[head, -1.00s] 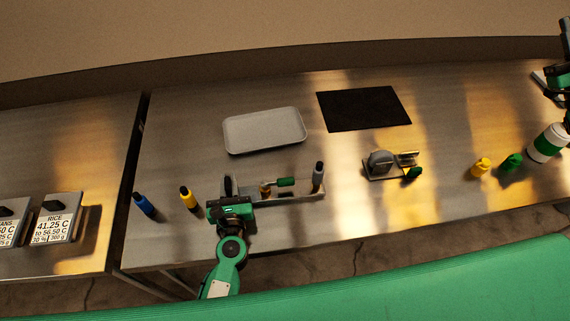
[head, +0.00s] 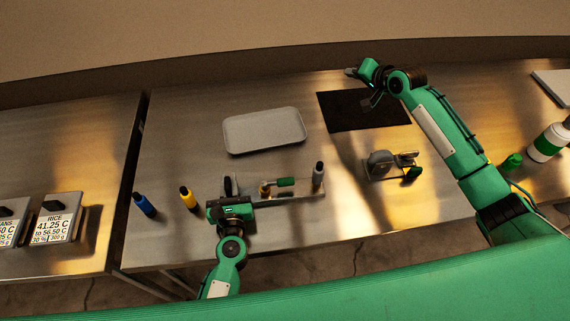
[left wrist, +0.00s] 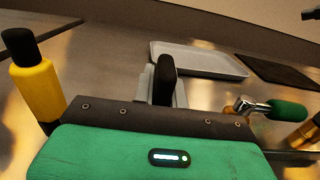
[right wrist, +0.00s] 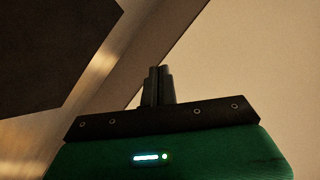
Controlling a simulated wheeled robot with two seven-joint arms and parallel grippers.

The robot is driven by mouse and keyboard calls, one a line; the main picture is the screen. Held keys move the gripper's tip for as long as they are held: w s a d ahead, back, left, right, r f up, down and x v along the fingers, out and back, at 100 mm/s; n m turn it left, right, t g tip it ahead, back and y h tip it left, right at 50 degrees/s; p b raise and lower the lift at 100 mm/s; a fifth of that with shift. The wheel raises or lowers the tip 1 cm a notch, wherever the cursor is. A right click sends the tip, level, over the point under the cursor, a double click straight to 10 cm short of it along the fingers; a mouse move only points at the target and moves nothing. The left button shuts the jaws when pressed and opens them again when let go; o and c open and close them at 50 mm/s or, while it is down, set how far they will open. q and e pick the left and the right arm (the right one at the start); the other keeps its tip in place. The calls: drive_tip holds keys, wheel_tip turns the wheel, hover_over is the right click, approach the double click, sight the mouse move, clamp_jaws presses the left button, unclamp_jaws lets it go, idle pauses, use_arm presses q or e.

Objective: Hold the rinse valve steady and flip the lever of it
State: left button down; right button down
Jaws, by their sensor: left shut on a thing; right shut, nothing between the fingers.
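The rinse valve is a brass-coloured fitting (head: 266,189) with a green-handled lever (head: 286,182), on a metal base (head: 290,196). The lever lies nearly level, pointing right; its green handle also shows in the left wrist view (left wrist: 288,110). A grey post with a dark top (head: 319,174) stands at the base's right end. My left gripper (head: 229,190) is shut at the base's left end on an upright black-topped post (left wrist: 165,80); its exact grip is partly hidden. My right gripper (head: 351,72) is shut and empty above the far edge of the black mat, away from the valve.
A white tray (head: 264,132) and the black mat (head: 350,118) lie behind the valve. A blue bottle (head: 144,205) and a yellow bottle (head: 188,198) stand left of it. A grey device (head: 381,163) stands right, near my right forearm. A green-and-white container (head: 548,143) is far right.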

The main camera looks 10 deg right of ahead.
sight(279, 183)
use_arm(q)
drive_tip(key=shift+s+f, duration=0.1)
drive_tip(key=shift+f, duration=0.25)
use_arm(e)
drive_tip(key=s+a+f+n+g+y, duration=0.1)
drive_tip(key=s+a+g, duration=0.25)
drive_tip(key=a, duration=0.55)
drive_tip(key=s+a+n+g, duration=0.15)
drive_tip(key=a+g, duration=0.25)
drive_tip(key=a, duration=0.4)
drive_tip(key=s+a+r+n+g+h, duration=0.3)
drive_tip(key=s+a+g+h, duration=0.35)
drive_tip(key=s, duration=0.45)
drive_tip(key=shift+m, duration=0.25)
drive_tip(key=shift+s+f, duration=1.1)
drive_tip(key=shift+f, duration=0.85)
drive_tip(key=shift+s+f, duration=1.05)
drive_tip(key=shift+f, duration=0.9)
drive_tip(key=shift+s+f, duration=1.1)
drive_tip(key=shift+f, duration=0.85)
